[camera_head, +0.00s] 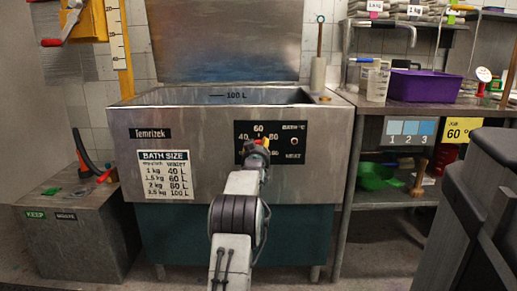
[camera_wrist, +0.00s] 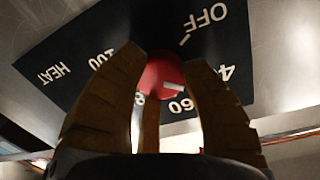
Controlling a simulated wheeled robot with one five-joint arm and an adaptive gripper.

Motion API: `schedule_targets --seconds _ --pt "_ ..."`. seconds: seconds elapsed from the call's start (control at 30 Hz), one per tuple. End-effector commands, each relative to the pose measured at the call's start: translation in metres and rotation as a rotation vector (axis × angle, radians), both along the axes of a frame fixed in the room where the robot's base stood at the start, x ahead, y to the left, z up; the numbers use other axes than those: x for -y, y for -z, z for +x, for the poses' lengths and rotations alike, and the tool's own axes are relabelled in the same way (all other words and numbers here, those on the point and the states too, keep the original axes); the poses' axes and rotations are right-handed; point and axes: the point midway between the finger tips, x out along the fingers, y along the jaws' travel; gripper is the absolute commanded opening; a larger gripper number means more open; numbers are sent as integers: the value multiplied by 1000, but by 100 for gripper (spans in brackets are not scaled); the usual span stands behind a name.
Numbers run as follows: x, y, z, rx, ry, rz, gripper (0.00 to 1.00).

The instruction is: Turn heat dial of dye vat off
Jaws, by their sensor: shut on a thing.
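The dye vat (camera_head: 220,170) is a steel tank labelled "Temrizek" with a black heat panel (camera_head: 284,134) on its front. In the wrist view the panel (camera_wrist: 85,65) reads OFF at upper right, with 40, 60, 100 and HEAT around, partly covered by the fingers. My gripper (camera_head: 259,147) reaches the panel, and its brown fingers (camera_wrist: 162,60) are shut around the dial. The gripper hides much of the dial in the head view.
A bench on the right holds a purple bin (camera_head: 425,86) and a clear jug (camera_head: 375,80). A green bowl (camera_head: 378,175) is on its lower shelf. A metal box (camera_head: 75,235) with a red-handled tool (camera_head: 86,155) stands at left. A dark object (camera_head: 480,190) fills the right foreground.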

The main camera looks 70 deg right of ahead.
Motion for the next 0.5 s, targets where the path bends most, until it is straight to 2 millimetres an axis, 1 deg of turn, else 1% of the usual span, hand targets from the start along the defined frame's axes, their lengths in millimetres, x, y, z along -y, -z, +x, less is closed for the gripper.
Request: schedule_targets --seconds 0.03,0.33,0.5 --pt "0 -6 0 2 -1 -14 8" --pt "0 -8 0 -23 0 -27 8" --pt "0 -8 0 -77 0 -46 8"
